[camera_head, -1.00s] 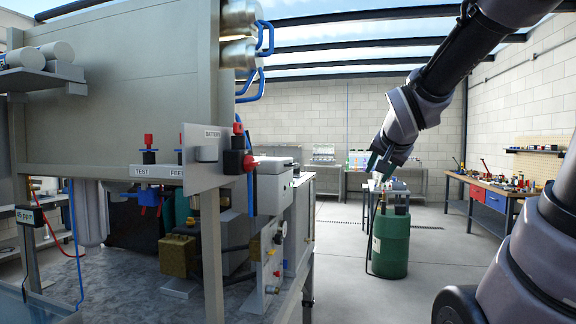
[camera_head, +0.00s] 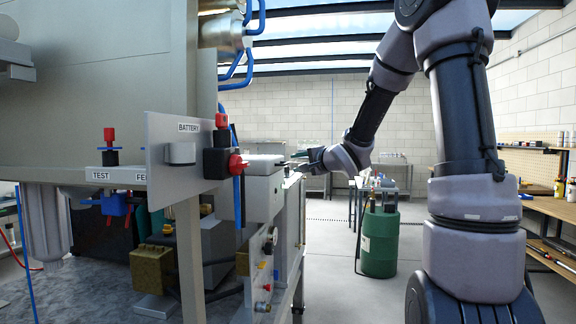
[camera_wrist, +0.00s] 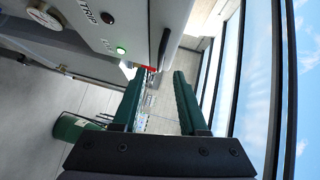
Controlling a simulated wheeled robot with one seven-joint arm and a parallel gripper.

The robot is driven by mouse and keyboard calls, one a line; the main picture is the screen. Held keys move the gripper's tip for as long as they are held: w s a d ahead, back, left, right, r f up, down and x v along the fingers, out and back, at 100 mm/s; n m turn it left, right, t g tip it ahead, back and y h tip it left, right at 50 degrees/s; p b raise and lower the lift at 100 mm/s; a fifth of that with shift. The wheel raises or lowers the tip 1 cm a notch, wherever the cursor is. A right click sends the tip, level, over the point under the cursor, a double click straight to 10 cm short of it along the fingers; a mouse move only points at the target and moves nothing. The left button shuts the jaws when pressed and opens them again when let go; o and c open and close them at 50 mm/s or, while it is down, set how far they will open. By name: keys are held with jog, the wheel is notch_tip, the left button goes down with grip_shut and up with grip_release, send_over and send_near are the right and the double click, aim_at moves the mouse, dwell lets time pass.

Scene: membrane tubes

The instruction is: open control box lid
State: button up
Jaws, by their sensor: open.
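The control box (camera_head: 264,193) is a light grey box on the right end of the rack in the head view, behind the battery panel. Its lid (camera_head: 264,163) lies flat on top and looks shut. My gripper (camera_head: 299,158) is open and empty, just right of the box at about lid height. In the wrist view the box face (camera_wrist: 95,42) shows a lit green lamp, a dark button and lettering. The open green fingers of my gripper (camera_wrist: 160,78) point toward the edge of the lid (camera_wrist: 163,38). Any contact cannot be told.
The battery panel (camera_head: 165,160) with a red switch (camera_head: 237,165) stands in front of the box and partly hides it. A green drum (camera_head: 380,243) stands on the floor to the right. A workbench (camera_head: 548,208) is at the far right. Open floor lies between.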

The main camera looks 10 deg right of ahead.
aim_at(287, 164)
jog(key=x, duration=0.5)
jog(key=shift+w+a, duration=0.1)
jog(key=shift+w, duration=0.25)
grip_shut()
jog(key=shift+f, duration=0.1)
dwell(1.0)
